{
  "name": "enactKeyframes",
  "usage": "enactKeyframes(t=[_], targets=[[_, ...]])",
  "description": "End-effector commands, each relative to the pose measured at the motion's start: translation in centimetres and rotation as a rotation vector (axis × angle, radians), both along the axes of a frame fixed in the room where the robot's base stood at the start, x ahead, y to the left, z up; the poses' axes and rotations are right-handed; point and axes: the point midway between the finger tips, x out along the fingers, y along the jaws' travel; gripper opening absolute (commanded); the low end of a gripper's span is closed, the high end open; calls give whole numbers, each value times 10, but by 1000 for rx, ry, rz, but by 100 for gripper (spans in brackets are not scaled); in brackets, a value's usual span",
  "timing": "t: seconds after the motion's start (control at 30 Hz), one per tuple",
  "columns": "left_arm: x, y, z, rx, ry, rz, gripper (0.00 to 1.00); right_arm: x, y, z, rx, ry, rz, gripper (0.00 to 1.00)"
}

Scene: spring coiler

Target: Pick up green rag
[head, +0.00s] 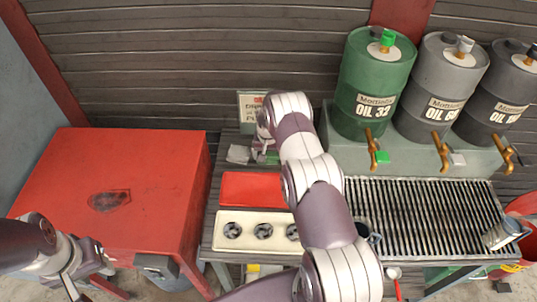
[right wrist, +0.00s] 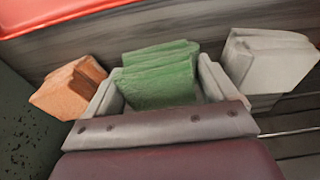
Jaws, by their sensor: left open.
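The green rag (right wrist: 160,75) is a folded stack lying between the two fingers of my right gripper (right wrist: 160,85) in the right wrist view. The rag about fills the gap, and I cannot tell whether the fingers press on it. In the head view a bit of the green rag (head: 271,158) shows below my right gripper (head: 266,146), at the back of the workbench. My right arm hides much of that area. My left gripper (head: 88,275) is open and empty at the lower left, by the red cabinet.
An orange rag (right wrist: 68,88) and a grey-white rag (right wrist: 268,60) lie on either side. A red tray (head: 250,188) and a cream tray (head: 232,217) with round dark parts stand in front. Oil drums (head: 372,85) and a grate (head: 430,215) are at right.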

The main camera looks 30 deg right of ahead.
Motion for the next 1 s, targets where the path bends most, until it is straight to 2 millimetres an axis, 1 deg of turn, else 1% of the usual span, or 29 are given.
enactKeyframes(t=[0.03,0.07,0.1,0.43,0.53,0.67,0.77,0.8,0.87,1.0], targets=[[0,0,0,0,0,0,43,0,0,0,0,0,0,67],[0,0,0,0,0,0,43,0,0,0,0,0,0,58],[0,0,0,0,0,0,43,0,0,0,0,0,0,45],[0,0,0,0,0,0,43,0,0,1,0,0,0,44],[0,0,-2,0,0,0,43,1,0,4,0,-1,0,44],[0,0,-8,0,0,0,43,1,0,16,-1,-3,0,44],[0,0,-16,0,0,0,43,2,0,33,0,-5,0,44],[0,0,-20,0,0,0,43,1,-3,41,1,-5,-2,44],[0,0,-26,0,0,0,43,0,-18,47,1,-3,-5,44],[0,0,-38,0,0,0,43,0,-50,65,0,-5,-4,44]])
